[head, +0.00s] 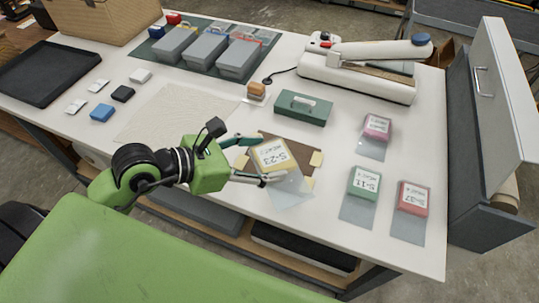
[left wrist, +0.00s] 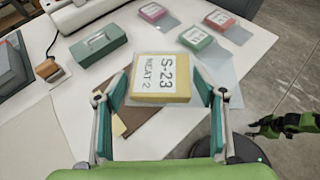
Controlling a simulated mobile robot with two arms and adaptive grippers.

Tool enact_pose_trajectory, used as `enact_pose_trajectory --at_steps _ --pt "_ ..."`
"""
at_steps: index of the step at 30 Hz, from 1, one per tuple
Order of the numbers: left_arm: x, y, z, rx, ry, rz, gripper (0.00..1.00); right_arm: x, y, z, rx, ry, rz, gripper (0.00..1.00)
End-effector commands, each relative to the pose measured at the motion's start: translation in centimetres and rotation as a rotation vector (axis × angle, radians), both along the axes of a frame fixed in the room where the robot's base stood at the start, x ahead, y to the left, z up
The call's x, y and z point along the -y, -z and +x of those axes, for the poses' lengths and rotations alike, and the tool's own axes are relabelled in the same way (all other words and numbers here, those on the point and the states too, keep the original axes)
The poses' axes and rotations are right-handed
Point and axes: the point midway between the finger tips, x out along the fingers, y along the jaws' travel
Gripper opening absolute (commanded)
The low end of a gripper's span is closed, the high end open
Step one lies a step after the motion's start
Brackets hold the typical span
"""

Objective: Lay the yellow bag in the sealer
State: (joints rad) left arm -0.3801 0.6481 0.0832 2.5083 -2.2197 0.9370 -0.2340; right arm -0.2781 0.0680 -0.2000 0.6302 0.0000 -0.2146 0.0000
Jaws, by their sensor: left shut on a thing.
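The yellow bag (head: 271,156) has a white label reading S-23 and a clear flap hanging toward the front. My left gripper (head: 262,161) is shut on it, with a finger on either side. The bag is over a brown board at the table's front; I cannot tell how far above it. It fills the middle of the left wrist view (left wrist: 161,88). The sealer (head: 350,84) is a long white device at the back right, its arm carrying a blue knob; part of it shows in the left wrist view (left wrist: 85,12). My right gripper (left wrist: 288,125) seems to show at the right there, its fingers unclear.
The brown board (head: 296,147) has yellowish corners. A green box (head: 303,107) stands between bag and sealer. Pink (head: 376,127), green (head: 364,184) and red (head: 413,197) bags lie at right. A wooden-handled stamp (head: 256,91) and grey bins (head: 207,54) are further back.

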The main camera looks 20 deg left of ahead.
Motion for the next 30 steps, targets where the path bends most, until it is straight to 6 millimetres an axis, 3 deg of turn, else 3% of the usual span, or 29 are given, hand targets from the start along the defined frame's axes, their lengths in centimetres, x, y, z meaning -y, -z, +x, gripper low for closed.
enact_pose_trajectory --at_steps 1,6,9,11,16,21,30 --pt "-0.2 1.0 0.6 0.008 0.002 0.003 0.42 0.2 2.0 -1.1 -0.016 -0.001 -0.003 0.33" --pt "-0.6 1.5 1.9 0.007 0.001 0.002 0.42 0.8 4.7 -3.9 -0.058 -0.001 -0.013 0.33" --pt "-0.9 1.8 2.5 0.006 0.001 0.002 0.42 1.1 6.1 -4.0 -0.059 -0.002 -0.015 0.33" --pt "-1.3 1.5 3.8 -0.004 -0.004 0.0 0.42 1.1 4.4 -3.8 -0.056 -0.003 -0.016 0.33" --pt "-2.4 3.0 7.1 -0.003 -0.004 -0.001 0.42 1.3 3.3 -2.8 -0.039 -0.004 -0.017 0.33" --pt "-3.1 6.4 9.4 -0.004 -0.002 -0.002 0.42 1.3 3.0 -2.2 -0.031 -0.004 -0.017 0.33" --pt "-3.7 8.9 11.3 -0.002 -0.002 0.0 0.42 1.3 2.8 -2.3 -0.032 -0.003 -0.017 0.33"
